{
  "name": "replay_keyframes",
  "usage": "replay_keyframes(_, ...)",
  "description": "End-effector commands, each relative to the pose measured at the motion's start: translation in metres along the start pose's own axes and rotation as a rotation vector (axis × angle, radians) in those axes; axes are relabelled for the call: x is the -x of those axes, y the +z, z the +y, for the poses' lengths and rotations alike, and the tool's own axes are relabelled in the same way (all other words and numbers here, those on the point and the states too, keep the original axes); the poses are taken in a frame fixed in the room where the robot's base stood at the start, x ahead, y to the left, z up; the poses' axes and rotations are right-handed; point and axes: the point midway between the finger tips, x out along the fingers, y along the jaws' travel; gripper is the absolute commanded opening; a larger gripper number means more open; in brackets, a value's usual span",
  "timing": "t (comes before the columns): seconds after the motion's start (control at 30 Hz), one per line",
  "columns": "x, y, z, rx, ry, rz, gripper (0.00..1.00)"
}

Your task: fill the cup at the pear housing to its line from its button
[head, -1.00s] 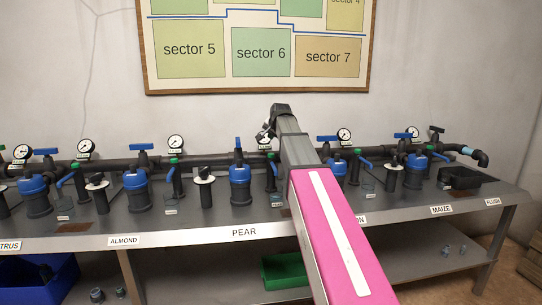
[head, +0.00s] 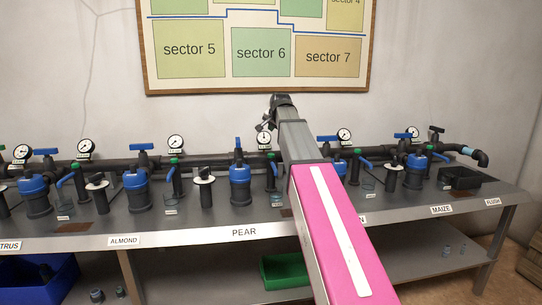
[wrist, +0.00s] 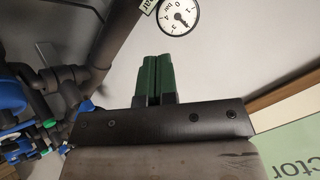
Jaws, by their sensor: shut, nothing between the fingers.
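The pear housing (head: 240,175), a dark body with a blue collar and blue handle on top, stands on the bench above the PEAR label (head: 244,232). To its right stands a dark post with a green top (head: 270,156). A small clear cup (head: 277,198) sits at the foot of that post; its line and water level are too small to make out. In the wrist view my gripper (wrist: 155,60) has its green fingers together and empty, with a pale wall behind. In the head view the fingers are hidden behind my arm's raised end.
A pressure gauge (head: 264,137) sits on the dark pipe behind the cup; a gauge (wrist: 180,14) also shows in the wrist view. Similar housings line the bench (head: 335,220) on both sides. A green bin (head: 285,271) stands on the lower shelf.

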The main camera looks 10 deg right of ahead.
Motion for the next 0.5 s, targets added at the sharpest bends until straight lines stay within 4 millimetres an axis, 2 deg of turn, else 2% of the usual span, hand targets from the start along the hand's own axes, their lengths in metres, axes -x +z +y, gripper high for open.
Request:
replay_keyframes(0.33,-0.002,0.002,0.002,0.000,0.000,-0.001,0.00)
replay_keyframes(0.5,-0.011,0.009,0.009,0.000,0.001,-0.002,0.00)
